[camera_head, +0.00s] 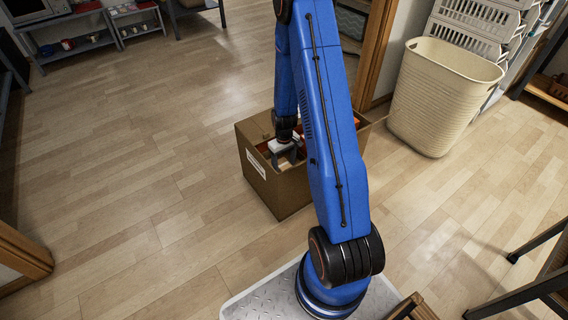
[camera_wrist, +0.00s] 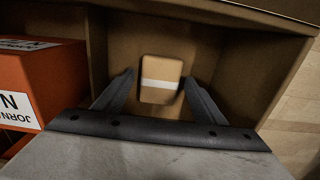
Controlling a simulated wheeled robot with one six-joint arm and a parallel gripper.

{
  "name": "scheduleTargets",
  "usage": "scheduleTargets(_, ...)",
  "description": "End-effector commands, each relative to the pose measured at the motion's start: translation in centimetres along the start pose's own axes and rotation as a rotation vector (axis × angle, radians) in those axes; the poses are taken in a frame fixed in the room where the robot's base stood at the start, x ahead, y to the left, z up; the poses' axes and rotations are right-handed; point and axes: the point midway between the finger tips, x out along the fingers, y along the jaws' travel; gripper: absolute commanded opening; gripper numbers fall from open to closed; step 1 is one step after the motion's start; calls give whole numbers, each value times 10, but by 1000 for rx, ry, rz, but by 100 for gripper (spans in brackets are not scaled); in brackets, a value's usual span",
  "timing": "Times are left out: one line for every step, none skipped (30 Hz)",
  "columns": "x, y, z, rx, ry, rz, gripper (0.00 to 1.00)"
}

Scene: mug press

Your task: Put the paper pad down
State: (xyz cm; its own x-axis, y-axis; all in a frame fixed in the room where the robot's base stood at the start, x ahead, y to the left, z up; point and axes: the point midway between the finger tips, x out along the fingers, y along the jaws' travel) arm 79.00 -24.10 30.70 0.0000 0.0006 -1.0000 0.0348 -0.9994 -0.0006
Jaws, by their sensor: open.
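The paper pad (camera_wrist: 160,76) is a small tan block with a white band. In the wrist view it lies inside a cardboard box (camera_wrist: 244,62), in a compartment with bare brown walls. My gripper (camera_wrist: 160,84) is open, with one finger to each side of the pad. A gap shows between each finger and the pad. In the head view my gripper (camera_head: 284,158) reaches down into the cardboard box (camera_head: 272,190); the pad is hidden there.
Orange boxes with white labels (camera_wrist: 38,82) stand in the left part of the cardboard box. A cream basket (camera_head: 440,95) stands to the right on the wooden floor. Shelves (camera_head: 75,45) line the back left. The floor left of the box is clear.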

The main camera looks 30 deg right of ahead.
Motion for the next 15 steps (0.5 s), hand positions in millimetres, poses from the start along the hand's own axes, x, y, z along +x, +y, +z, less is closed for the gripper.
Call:
scheduleTargets(-2,0,0,0,1,0,65)
scheduleTargets(-4,0,0,0,2,1,65)
scheduleTargets(-8,0,-1,0,2,1,65)
scheduleTargets(-11,0,-1,0,3,1,65)
scheduleTargets(-15,0,-1,0,3,1,65)
scheduleTargets(-20,0,-1,0,3,1,65)
scheduleTargets(-24,0,-1,0,3,1,65)
scheduleTargets(-29,0,-1,0,4,1,65)
scheduleTargets(-36,0,-1,0,3,1,65)
scheduleTargets(-40,0,-1,0,3,1,65)
scheduleTargets(-45,0,-1,0,4,1,65)
scheduleTargets(-52,0,-1,0,4,1,65)
scheduleTargets(-57,0,-1,0,3,1,65)
scheduleTargets(-62,0,-1,0,4,1,65)
scheduleTargets(-69,0,-1,0,4,1,65)
